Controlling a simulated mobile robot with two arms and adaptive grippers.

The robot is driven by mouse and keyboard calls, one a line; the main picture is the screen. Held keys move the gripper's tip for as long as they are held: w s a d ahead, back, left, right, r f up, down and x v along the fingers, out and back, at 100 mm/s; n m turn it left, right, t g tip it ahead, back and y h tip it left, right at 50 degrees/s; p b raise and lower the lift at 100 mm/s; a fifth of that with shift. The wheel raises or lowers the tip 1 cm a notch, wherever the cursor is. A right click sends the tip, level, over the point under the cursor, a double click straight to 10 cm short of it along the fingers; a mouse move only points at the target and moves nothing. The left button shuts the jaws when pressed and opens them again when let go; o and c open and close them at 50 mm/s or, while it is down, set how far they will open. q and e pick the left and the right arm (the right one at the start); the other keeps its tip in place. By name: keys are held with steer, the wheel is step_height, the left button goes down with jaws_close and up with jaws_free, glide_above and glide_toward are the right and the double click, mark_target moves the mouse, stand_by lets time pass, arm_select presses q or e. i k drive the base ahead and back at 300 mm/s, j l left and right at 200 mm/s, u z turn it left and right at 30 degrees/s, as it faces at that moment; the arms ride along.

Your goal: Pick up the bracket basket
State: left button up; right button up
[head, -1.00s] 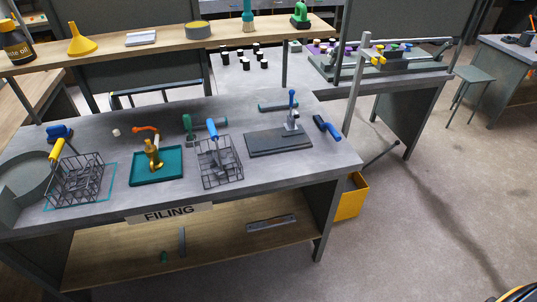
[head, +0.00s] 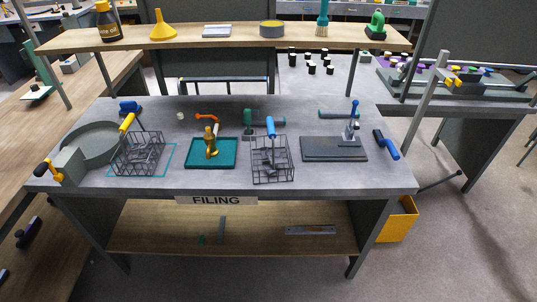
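Two black wire baskets stand on the grey filing bench (head: 290,183). The left basket (head: 138,168) holds several grey metal parts and sits within a teal outline; a yellow-handled tool (head: 127,122) leans over its rim. The middle basket (head: 272,175) also holds grey parts, with a blue-handled tool (head: 270,127) at its back. I cannot tell for sure which one holds the brackets.
A teal tray (head: 198,163) with a gold-coloured tool stands between the baskets. A round grey pan (head: 92,144) is at the left, close to the left basket. A dark plate with a blue-handled stand (head: 335,149) is at the right. A wooden shelf (head: 235,44) runs behind.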

mark_target(270, 166)
steer(key=i+l, duration=0.2)
steer(key=i+l+u, duration=0.15)
steer(key=l+u, duration=0.15)
steer(key=i+l+u, duration=0.1)
steer(key=l+u, duration=0.2)
steer(key=i+l+u, duration=0.1)
steer(key=l+u, duration=0.2)
